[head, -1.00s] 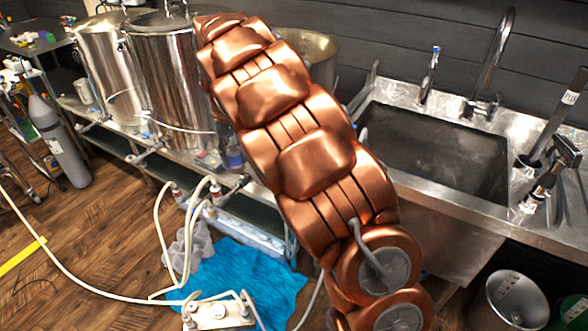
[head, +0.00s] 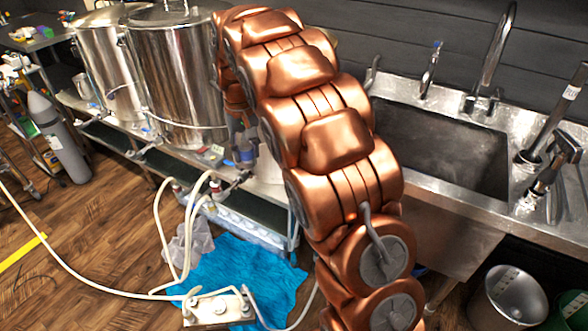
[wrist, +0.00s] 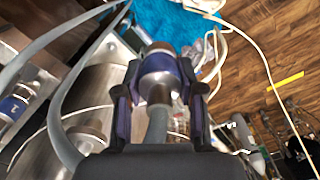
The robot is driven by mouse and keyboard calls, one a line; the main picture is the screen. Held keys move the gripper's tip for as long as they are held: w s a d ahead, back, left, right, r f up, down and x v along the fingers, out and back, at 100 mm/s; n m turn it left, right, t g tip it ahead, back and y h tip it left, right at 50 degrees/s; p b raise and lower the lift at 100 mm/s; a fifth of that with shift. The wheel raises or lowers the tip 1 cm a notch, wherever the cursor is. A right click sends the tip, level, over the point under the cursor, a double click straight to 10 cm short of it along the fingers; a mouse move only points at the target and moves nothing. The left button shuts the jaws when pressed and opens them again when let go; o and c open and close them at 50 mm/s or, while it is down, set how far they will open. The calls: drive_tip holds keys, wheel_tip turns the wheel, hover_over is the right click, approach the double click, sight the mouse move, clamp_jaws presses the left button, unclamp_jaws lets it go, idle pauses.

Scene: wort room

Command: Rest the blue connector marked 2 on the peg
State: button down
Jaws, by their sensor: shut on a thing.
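My gripper (wrist: 158,95) is shut on a metal connector with a blue band (wrist: 158,68), seen in the wrist view. Its fingers lie on both sides of it, and a grey hose runs from it back toward my wrist. No number is readable on the band. Another blue-banded metal fitting (wrist: 14,106) shows at the left edge of the wrist view. In the head view my gripper (head: 240,132) is mostly hidden by my copper arm, near the front of the steel kettles. I cannot make out the peg in either view.
Steel kettles (head: 175,75) stand on a low bench at the left. A sink (head: 440,140) is at the right. A blue cloth (head: 245,280), a metal pump (head: 217,308) and pale hoses (head: 90,265) lie on the wooden floor. A grey cylinder (head: 58,140) stands at far left.

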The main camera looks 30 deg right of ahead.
drive_tip(key=d+f+m, duration=0.2)
drive_tip(key=d+m, duration=0.1)
drive_tip(key=d, duration=0.7)
drive_tip(key=s+d+f+m, duration=0.1)
drive_tip(key=d+f+m, duration=0.1)
drive_tip(key=d, duration=0.9)
drive_tip(key=shift+s+d+f+m, duration=0.2)
drive_tip(key=shift+s+d+m, duration=0.05)
drive_tip(key=shift+m, duration=0.45)
